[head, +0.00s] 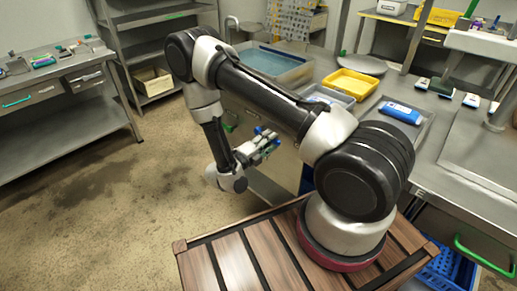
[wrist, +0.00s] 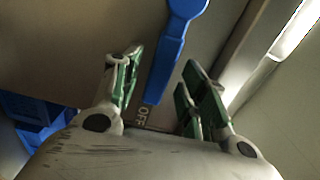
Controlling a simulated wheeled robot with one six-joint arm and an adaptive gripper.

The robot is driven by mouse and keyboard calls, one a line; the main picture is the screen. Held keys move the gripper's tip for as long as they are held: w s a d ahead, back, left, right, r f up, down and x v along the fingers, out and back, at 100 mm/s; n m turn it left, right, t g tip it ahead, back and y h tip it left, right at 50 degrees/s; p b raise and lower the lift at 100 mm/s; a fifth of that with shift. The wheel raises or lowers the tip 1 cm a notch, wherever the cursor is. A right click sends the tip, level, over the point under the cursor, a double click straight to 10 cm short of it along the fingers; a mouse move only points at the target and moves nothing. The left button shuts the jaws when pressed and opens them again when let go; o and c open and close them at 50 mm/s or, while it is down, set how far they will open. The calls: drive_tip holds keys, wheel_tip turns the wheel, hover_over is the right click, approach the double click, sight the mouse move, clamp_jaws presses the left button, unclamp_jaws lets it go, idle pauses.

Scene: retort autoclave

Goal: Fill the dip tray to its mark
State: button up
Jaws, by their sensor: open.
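A blue lever (wrist: 183,18) stands on a grey panel in the wrist view, its narrow lower end pointing at the letters "OFF" (wrist: 144,114). My gripper (wrist: 162,66) is open, with its green-padded fingers on either side of the lever's narrow end; I cannot tell whether they touch it. In the head view my gripper (head: 268,140) hangs low beside the counter's front, and the lever is not clear there. A wide metal basin (head: 309,70) with bluish liquid sits on the counter; it may be the dip tray. Its mark cannot be made out.
A yellow tray (head: 352,83) and a blue-and-white item (head: 401,112) lie on the counter. Shelving (head: 150,45) and a workbench (head: 75,90) stand at the left. A blue crate (head: 445,272) is at the lower right. The floor at left is clear.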

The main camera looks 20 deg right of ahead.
drive_tip(key=v, duration=1)
drive_tip(key=s+d+m+g, duration=0.3)
drive_tip(key=s+m+g, duration=0.15)
drive_tip(key=m, duration=0.35)
drive_tip(key=s+d+r+m+y, duration=0.2)
drive_tip(key=s+r+m+y, duration=0.3)
drive_tip(key=r+m, duration=0.6)
drive_tip(key=s+d+r+m+t+y, duration=0.1)
drive_tip(key=s+d+r+m+y, duration=0.1)
drive_tip(key=s+r+m+y, duration=0.4)
drive_tip(key=s+d+r+m+t+y, duration=0.1)
drive_tip(key=s+d+r+m+y, duration=0.2)
drive_tip(key=r+m, duration=1.2)
wheel_tip(320, 180, up, 5)
drive_tip(key=s+y, duration=0.2)
drive_tip(key=shift+s+r+m+y, duration=0.2)
drive_tip(key=shift+s+m+y, duration=0.1)
drive_tip(key=shift+s, duration=0.1)
